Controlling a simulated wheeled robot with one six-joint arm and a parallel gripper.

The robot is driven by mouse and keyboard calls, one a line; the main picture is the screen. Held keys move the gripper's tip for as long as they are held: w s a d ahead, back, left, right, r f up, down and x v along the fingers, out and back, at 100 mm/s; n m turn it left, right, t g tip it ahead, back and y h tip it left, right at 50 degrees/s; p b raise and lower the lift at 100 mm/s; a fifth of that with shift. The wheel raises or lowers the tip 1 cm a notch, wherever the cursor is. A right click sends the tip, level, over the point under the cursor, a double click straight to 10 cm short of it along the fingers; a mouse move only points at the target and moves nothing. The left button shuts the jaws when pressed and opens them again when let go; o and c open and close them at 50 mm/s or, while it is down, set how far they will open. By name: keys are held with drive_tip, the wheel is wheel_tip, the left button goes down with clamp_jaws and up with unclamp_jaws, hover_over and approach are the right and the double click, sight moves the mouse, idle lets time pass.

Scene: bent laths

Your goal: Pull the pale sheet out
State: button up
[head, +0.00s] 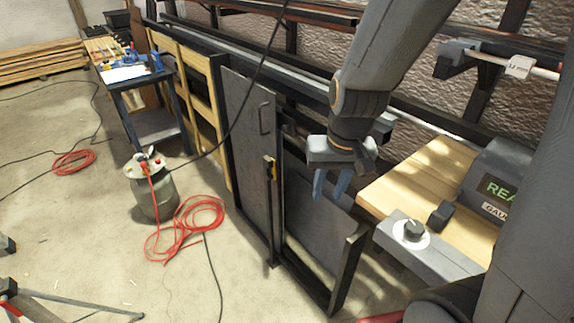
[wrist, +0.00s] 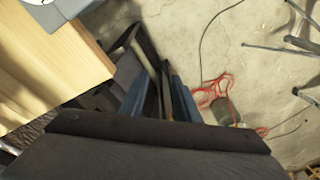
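My gripper (head: 331,184) hangs above the front end of a dark upright rack, its two blue fingers apart. In the wrist view my gripper (wrist: 157,88) shows a gap between the fingers, with dark upright edges visible in or beyond it. A grey sheet (head: 318,220) stands in the low open bay below the fingers, with a lighter strip along its lower part. A darker grey panel (head: 247,130) with a handle stands left of it. I cannot tell for sure which is the pale sheet, or whether the fingers straddle any edge.
A red hose (head: 195,220) and a metal canister (head: 152,190) are on the floor left of the rack. A black cable crosses the rack.

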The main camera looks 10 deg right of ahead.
drive_tip(key=w+a+m+t+h, duration=0.1)
drive_tip(key=w+a+m+t, duration=0.35)
drive_tip(key=w, duration=0.95)
drive_tip(key=w+a+m+t, duration=0.3)
drive_tip(key=w+a, duration=0.2)
drive_tip(key=w, duration=0.8)
drive_tip(key=m+t+h+p, duration=0.2)
drive_tip(key=m+h, duration=0.7)
approach(284, 129)
drive_tip(key=p+x, duration=0.1)
drive_tip(key=x, duration=0.6)
drive_tip(key=shift+w+d, duration=0.2)
drive_tip(key=shift+w, duration=0.1)
clamp_jaws()
